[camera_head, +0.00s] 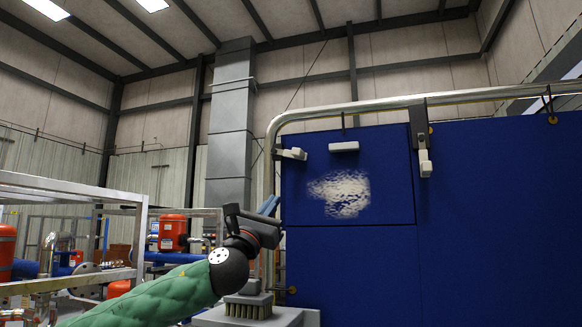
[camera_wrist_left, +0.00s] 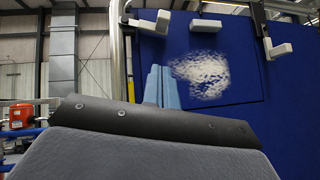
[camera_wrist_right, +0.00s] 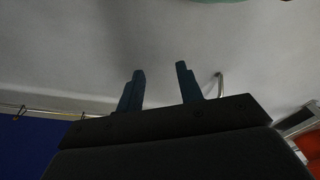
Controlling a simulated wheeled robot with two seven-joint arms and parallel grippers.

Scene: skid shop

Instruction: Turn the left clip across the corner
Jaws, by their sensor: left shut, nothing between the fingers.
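The left clip (camera_head: 293,154) is a small white block on a dark mount by the upper left corner of the blue panel (camera_head: 395,190). It points roughly sideways to the right, in front of the panel's corner; whether it touches the panel I cannot tell. It also shows in the left wrist view (camera_wrist_left: 162,20). My left gripper (camera_head: 270,205) is below and left of the clip, apart from it. Its blue fingers are together and empty, pointing up in the left wrist view (camera_wrist_left: 160,86). My right gripper (camera_wrist_right: 158,82) shows only in its wrist view, fingers apart and empty.
A second clip (camera_head: 425,162) hangs down at the panel's right edge. A white block (camera_head: 344,146) sits near the panel's top. A metal pipe (camera_head: 380,106) bends around above and left. A brush-like block (camera_head: 248,306) stands below my left gripper. Metal frames (camera_head: 70,190) stand left.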

